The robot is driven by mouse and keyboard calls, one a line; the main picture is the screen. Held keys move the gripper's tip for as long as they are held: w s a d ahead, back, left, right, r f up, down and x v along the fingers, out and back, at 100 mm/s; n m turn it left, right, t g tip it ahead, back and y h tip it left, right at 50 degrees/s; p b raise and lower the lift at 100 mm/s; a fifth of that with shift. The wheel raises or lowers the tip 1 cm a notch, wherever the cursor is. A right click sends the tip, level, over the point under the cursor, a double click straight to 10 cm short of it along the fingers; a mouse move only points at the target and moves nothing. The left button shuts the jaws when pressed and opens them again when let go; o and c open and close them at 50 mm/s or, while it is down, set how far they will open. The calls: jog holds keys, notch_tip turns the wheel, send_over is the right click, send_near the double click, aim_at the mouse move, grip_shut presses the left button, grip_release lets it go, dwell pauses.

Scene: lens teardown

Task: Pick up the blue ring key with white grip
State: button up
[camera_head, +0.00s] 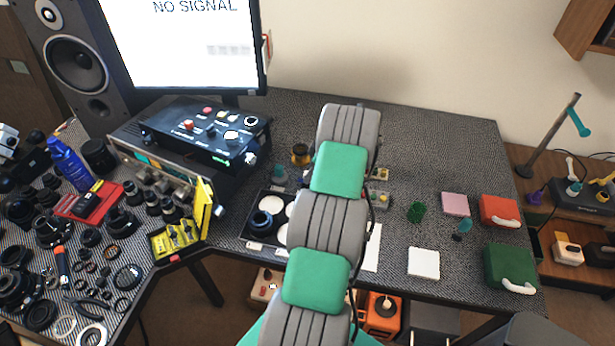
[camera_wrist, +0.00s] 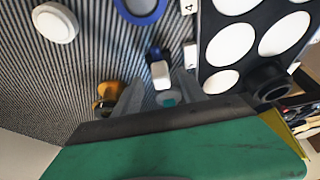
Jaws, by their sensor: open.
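The blue ring key with a white grip (camera_wrist: 159,72) shows in the wrist view, its dark blue part beyond a pale, block-like grip. My gripper (camera_wrist: 157,84) is open, with one grey finger on each side of the key's white grip in the picture. I cannot tell whether either finger touches it. A grey piece with a teal patch (camera_wrist: 168,99) lies between the fingers, closer to the palm. In the head view my arm hides the gripper and the key.
A black tray with white discs (camera_wrist: 207,48) lies right of the key. A blue ring (camera_wrist: 141,12), a white round cap (camera_wrist: 55,22) and an amber piece (camera_wrist: 108,91) stand around it. Green (camera_head: 510,266) and red (camera_head: 499,210) boxes sit at the desk's right.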

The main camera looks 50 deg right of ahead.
jog(key=x, duration=0.3)
grip_shut()
dwell(0.5)
